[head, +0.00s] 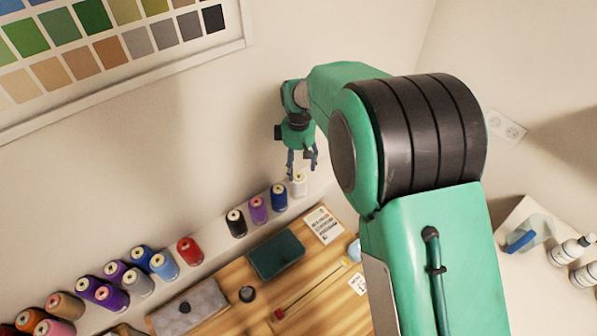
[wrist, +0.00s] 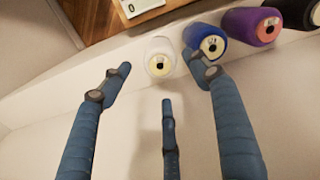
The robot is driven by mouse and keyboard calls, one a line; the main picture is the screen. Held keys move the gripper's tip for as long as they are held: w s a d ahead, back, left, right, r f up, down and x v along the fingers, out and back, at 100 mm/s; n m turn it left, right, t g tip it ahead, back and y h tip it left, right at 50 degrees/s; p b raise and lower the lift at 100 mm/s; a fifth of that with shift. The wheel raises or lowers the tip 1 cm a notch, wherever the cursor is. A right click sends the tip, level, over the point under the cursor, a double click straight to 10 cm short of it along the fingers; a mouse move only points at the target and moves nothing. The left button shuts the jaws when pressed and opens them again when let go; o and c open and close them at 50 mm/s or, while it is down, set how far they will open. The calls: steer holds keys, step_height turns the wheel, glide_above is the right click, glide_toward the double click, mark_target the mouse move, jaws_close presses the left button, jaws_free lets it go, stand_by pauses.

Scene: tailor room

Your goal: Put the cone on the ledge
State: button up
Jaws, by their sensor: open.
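A white thread cone (head: 299,187) stands upright at the right end of a row of cones on the pale ledge (head: 213,238) along the wall. In the wrist view the white cone (wrist: 160,60) sits on the ledge (wrist: 60,88), just left of a blue cone (wrist: 205,38). My gripper (head: 302,163) is open and empty, right above the white cone. In the wrist view its three fingers (wrist: 160,76) are spread, with the white cone beyond the fingertips. The right finger overlaps the blue cone in the picture; I cannot tell whether they touch.
Purple (head: 258,209), black (head: 236,223) and red (head: 190,250) cones stand farther left on the ledge, with several more beyond. A wooden table (head: 235,305) below holds a dark green box (head: 276,254). A colour chart (head: 100,60) hangs on the wall.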

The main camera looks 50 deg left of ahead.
steer(key=shift+r, duration=2.75)
